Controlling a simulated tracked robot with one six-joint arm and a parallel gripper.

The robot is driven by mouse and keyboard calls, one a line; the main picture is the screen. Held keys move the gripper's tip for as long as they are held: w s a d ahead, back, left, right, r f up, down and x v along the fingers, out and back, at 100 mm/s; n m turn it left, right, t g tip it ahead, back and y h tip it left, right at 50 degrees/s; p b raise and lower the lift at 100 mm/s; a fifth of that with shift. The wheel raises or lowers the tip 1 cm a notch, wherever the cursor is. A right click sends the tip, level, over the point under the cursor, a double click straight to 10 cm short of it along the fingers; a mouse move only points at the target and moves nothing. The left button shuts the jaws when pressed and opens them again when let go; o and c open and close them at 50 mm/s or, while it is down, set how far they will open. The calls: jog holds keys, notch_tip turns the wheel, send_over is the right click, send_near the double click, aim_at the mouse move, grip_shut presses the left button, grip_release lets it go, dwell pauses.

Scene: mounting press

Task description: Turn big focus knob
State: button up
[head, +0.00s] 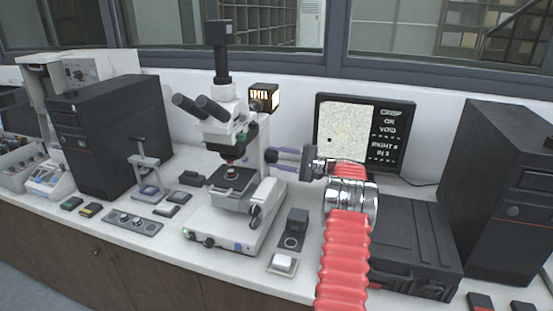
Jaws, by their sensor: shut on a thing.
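A white microscope (232,120) with black eyepieces stands on the bench in the head view. My gripper (276,159) reaches in from the right, and its two purple-grey fingers point left at the microscope's column. The fingers are closed about a dark round part on the column's right side, which I take to be the big focus knob (270,155). The fingers hide much of the knob, so its turn angle cannot be seen. A second dark knob (256,216) sits lower, on the right side of the microscope's base.
A monitor (345,135) with text stands behind my arm. A black case (415,240) lies to the right, beside a black computer tower (510,190). Another tower (110,135) stands left. Small blocks and a white dish (282,264) lie in front of the microscope.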

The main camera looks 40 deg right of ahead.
jog(key=shift+a+f, duration=0.1)
jog(key=shift+f, duration=0.2)
jog(key=o, duration=0.7)
jog(key=shift+s, duration=0.1)
jog(key=shift+c, duration=0.2)
jog(key=o, duration=0.4)
jog(key=shift+r, duration=0.15)
jog(key=shift+v, duration=3.75)
